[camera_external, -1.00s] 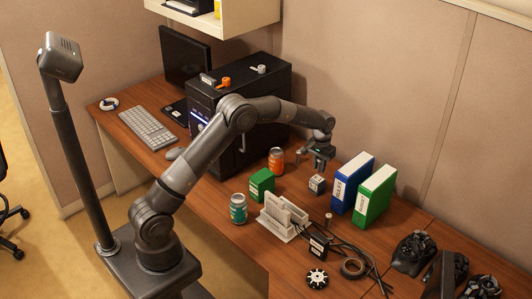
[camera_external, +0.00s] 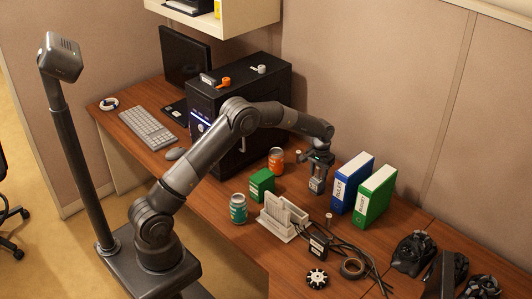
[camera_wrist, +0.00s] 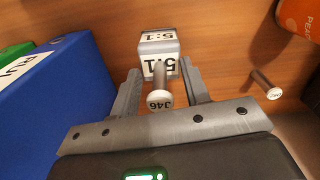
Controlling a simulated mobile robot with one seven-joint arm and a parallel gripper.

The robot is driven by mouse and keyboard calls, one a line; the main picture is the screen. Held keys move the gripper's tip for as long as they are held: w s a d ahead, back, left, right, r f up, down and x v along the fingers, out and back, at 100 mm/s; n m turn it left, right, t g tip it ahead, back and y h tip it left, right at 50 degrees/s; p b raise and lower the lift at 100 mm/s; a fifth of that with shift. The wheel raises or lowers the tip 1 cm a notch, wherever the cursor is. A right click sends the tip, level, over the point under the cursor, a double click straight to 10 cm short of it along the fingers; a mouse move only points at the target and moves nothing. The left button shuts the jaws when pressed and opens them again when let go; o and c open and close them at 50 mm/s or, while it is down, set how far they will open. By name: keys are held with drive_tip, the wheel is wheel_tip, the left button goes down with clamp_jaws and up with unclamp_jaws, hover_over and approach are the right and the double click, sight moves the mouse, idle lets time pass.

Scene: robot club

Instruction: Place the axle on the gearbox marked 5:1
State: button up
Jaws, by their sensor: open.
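The gearbox (camera_wrist: 172,45) is a pale block marked 5:1 on the wooden desk. In the outside view my gripper hides most of it. A short round peg with a flat pale end marked J46, likely the axle (camera_wrist: 160,99), stands out toward the camera in front of the gearbox; how its far end meets the gearbox is hard to tell. My gripper (camera_wrist: 162,92) is open, with one finger on each side of this peg and visible gaps beside it. In the outside view my gripper (camera_external: 317,187) is low over the gearbox spot.
Another labelled peg (camera_wrist: 266,86) stands near the orange can (camera_external: 276,161). A further peg (camera_external: 328,218) stands by the white holder (camera_external: 282,220). A blue binder (camera_external: 350,186) and green binder (camera_external: 375,196) stand close right of my gripper. A green box (camera_external: 262,184) is at left.

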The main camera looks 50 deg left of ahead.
sight(319, 167)
drive_tip(key=shift+r, duration=0.1)
wheel_tip(319, 167, up, 12)
drive_tip(key=shift+f, duration=0.1)
drive_tip(key=s+a+r+t, duration=0.1)
drive_tip(key=s+a+r, duration=0.2)
drive_tip(key=s+r, duration=0.65)
drive_tip(key=s+a+r+t, duration=0.2)
drive_tip(key=s+a+r, duration=0.2)
drive_tip(key=s+r, duration=0.6)
drive_tip(key=s+a+f+t, duration=0.1)
drive_tip(key=s+f, duration=0.1)
drive_tip(key=s, duration=1)
drive_tip(key=s+a+f+m+t, duration=0.1)
drive_tip(key=s+a+f, duration=0.1)
drive_tip(key=s, duration=1.1)
drive_tip(key=shift+s+a+m+t, duration=0.25)
drive_tip(key=shift+m+t, duration=0.05)
